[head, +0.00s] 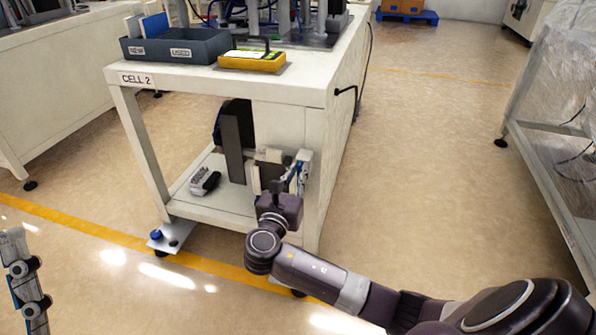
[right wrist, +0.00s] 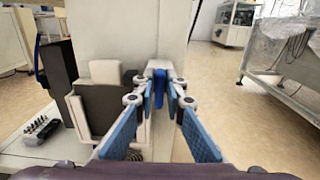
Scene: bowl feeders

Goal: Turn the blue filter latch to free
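The blue filter latch (right wrist: 159,87) shows in the right wrist view as a small upright blue piece below a pale block at the cell's corner post. My right gripper (right wrist: 160,101) reaches toward it, with one blue-padded finger on each side. The latch appears between the far ends of the fingers. I cannot tell whether they touch it. In the head view, my right gripper (head: 297,178) is at the same post under the table, and it hides the latch there. Part of my left gripper (head: 27,280) shows at the lower left edge, away from the cell.
The CELL 2 table (head: 200,83) carries a dark bin (head: 185,50) and a yellow device (head: 252,61). A dark upright panel (head: 233,143) stands left of the gripper. The floor right of the table is clear.

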